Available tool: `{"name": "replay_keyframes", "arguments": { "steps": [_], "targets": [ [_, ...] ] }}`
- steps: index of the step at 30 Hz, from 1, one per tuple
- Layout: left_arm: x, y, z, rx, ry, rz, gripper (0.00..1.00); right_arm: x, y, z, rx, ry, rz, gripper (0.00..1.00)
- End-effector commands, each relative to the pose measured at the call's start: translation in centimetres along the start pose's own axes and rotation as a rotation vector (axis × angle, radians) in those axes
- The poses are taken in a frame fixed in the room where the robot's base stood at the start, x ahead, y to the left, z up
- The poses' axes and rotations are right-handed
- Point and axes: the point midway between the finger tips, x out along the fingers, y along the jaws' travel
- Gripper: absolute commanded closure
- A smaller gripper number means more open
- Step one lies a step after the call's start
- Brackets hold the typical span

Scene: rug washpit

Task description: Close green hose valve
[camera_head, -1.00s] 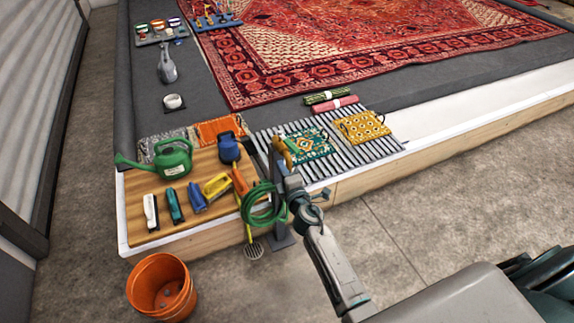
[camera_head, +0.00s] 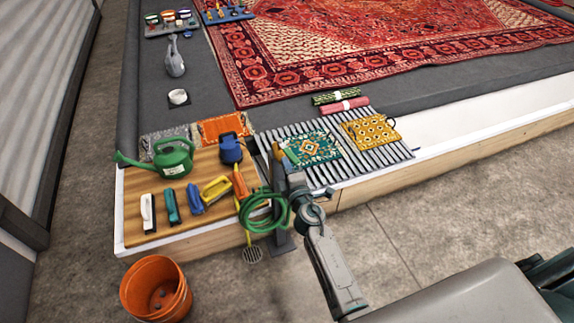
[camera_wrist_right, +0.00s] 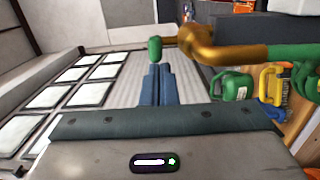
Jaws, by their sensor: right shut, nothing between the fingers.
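The brass tap (camera_wrist_right: 225,48) shows large in the right wrist view, with a green hose (camera_wrist_right: 292,51) on its right end. A green valve handle (camera_wrist_right: 155,50) sits at its left end. My right gripper (camera_wrist_right: 156,68) is shut and empty, its blue fingertips just below the green handle in that view. Whether they touch it I cannot tell. In the head view my right gripper (camera_head: 289,160) is beside the tap on top of the grey post (camera_head: 283,240), and my wrist hides part of the tap. The coiled green hose (camera_head: 264,212) hangs on the post. My left gripper is out of view.
A wooden board (camera_head: 185,222) left of the post holds a green watering can (camera_head: 174,157), brushes and a blue jug (camera_head: 231,149). An orange bucket (camera_head: 155,290) stands on the floor. A slatted rack (camera_head: 333,172) with small rugs lies behind my right arm.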

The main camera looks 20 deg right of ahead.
Motion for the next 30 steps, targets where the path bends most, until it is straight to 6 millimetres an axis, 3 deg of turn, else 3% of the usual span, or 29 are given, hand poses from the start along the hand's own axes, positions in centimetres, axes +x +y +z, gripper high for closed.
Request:
{"name": "replay_keyframes", "arguments": {
  "steps": [15, 30],
  "targets": [
    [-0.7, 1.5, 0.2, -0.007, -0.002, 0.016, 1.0, 0.0, 0.0, 0.6, -0.001, 0.06, -0.001, 1.0],
    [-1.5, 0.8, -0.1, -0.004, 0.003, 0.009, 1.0, 0.0, 0.2, 1.6, -0.004, 0.147, -0.001, 1.0]
  ]
}}
